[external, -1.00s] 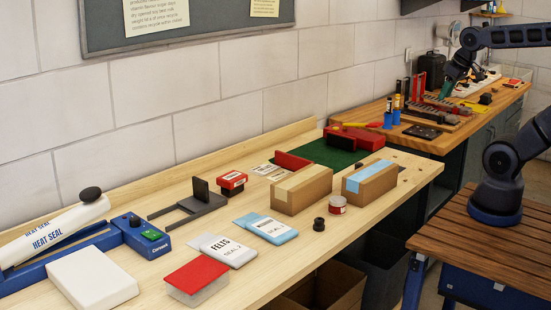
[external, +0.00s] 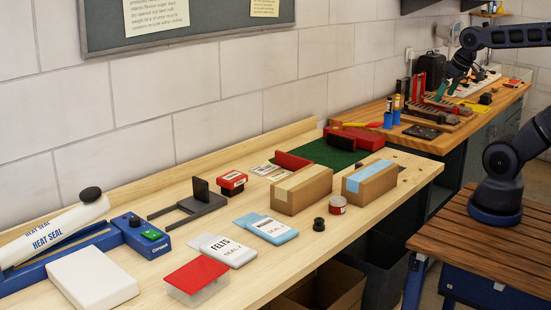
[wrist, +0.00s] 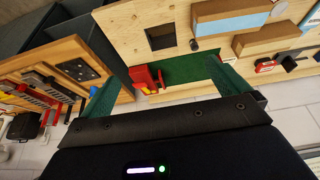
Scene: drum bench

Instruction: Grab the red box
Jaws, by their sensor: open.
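A small red box (external: 232,180) with a white label lies on the light wooden bench (external: 330,252), behind the two pouches. In the wrist view a small red box (wrist: 265,65) shows near the right side, probably the same one. A clear box with a red lid (external: 197,275) sits at the bench's front edge. My gripper (external: 461,82) is open and empty, above the far darker bench and well away from both boxes. In the wrist view its green fingers (wrist: 162,74) are spread wide.
Two cardboard boxes (external: 302,190) (external: 370,181) stand mid-bench. A red block-like object (external: 357,138) sits by the green mat (external: 325,152). A grey stand (external: 192,207) rises beside the red box. Tool racks (external: 430,112) crowd the far bench (external: 450,138).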

